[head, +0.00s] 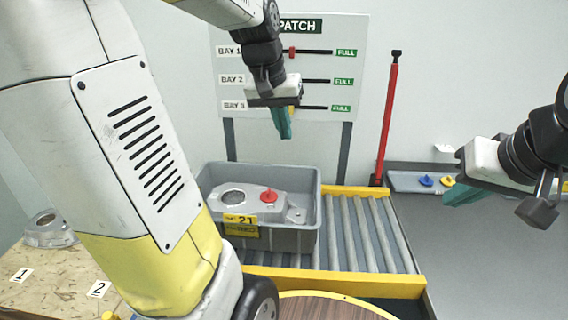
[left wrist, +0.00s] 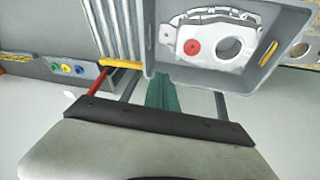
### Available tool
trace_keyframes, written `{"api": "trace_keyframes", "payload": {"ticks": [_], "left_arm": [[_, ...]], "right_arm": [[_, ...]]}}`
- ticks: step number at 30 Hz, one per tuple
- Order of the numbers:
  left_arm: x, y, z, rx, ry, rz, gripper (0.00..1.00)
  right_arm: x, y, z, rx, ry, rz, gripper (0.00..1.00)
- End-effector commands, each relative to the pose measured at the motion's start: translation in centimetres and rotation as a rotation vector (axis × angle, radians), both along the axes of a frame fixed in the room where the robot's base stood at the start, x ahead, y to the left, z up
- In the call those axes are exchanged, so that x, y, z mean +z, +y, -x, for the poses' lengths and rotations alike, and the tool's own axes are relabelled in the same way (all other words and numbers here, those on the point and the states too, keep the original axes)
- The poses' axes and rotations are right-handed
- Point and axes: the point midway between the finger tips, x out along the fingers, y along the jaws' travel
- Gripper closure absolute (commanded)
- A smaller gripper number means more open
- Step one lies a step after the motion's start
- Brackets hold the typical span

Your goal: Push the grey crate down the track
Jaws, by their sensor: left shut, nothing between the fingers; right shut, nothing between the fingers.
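The grey crate (head: 292,241) stands at the left end of the roller track (head: 372,235), with a yellow label marked 21 on its near side. An aluminium casting (head: 240,206) with a red plug (head: 269,196) lies in it. The crate also shows in the left wrist view (left wrist: 215,80). My left gripper (head: 284,136) is shut and empty, pointing down above the crate's far side; in the left wrist view its teal fingers (left wrist: 165,92) appear beside the crate's wall, and I cannot tell any contact. My right gripper (head: 447,198) is shut and empty, over the grey bench at the right.
Yellow rails (head: 335,282) edge the track, whose rollers right of the crate are clear. A dispatch board (head: 345,60) with several bay sliders and a red post (head: 388,120) stand behind. A tray with coloured plugs (head: 405,182) lies right. Another casting (head: 50,232) sits left.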

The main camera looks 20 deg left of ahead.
Motion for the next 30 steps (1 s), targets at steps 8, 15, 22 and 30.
{"api": "trace_keyframes", "payload": {"ticks": [8, 15, 22, 30], "left_arm": [[-4.7, 4.7, -8.8, 0.059, 0.150, -0.038, 1.00], [-11.3, 9.1, -14.8, 0.101, 0.281, -0.081, 1.00], [-14.5, 10.9, -16.7, 0.114, 0.332, -0.101, 1.00], [-17.9, 10.9, -16.7, 0.114, 0.338, -0.101, 1.00]], "right_arm": [[0.0, 0.0, 0.0, 0.000, 0.000, 0.000, 1.00], [0.0, 0.0, 0.0, 0.000, 0.000, 0.000, 1.00], [0.0, 0.0, 0.0, 0.000, 0.000, 0.000, 1.00], [0.0, 0.0, 0.0, 0.000, 0.000, 0.000, 1.00]]}}
